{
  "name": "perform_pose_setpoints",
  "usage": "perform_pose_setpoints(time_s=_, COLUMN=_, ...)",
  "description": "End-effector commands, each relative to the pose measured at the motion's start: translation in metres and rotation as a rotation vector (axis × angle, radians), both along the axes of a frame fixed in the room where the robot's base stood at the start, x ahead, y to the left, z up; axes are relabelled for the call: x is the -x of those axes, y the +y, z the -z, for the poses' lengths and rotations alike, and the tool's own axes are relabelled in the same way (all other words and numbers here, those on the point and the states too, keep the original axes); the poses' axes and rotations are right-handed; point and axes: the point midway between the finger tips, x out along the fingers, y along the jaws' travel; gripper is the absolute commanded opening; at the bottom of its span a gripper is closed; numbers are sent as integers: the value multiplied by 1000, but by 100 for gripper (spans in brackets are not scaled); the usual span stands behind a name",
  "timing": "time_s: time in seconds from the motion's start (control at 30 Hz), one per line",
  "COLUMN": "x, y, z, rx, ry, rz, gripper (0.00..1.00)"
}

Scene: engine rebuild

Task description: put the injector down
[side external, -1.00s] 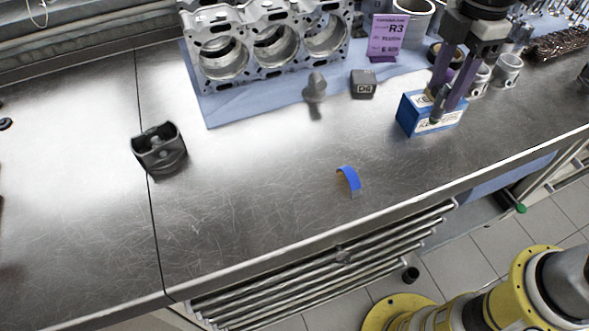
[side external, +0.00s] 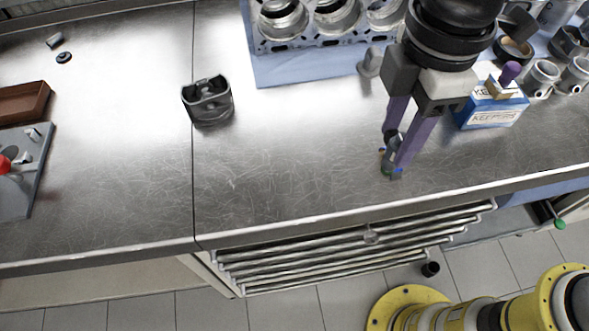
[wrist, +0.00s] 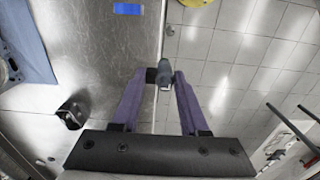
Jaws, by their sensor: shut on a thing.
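My gripper (side external: 398,150) has two purple fingers and is shut on the injector (side external: 394,168), a small grey and dark part with bits of colour at its lower end. The injector is held low over the front of the metal bench; I cannot tell if it touches the surface.
A piston (side external: 207,102), engine block (side external: 330,25) and blue box (side external: 492,112) stand around. The bench's middle is clear.

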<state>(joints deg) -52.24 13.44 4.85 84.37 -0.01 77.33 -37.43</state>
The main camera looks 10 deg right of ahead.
Motion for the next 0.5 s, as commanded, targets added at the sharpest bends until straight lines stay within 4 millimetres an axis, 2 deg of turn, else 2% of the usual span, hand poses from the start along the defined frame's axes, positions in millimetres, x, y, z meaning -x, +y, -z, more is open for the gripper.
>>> perform_pose_setpoints(time_s=0.5, x=-56, y=76, z=48, rx=3, ry=2, rz=-5, gripper=0)
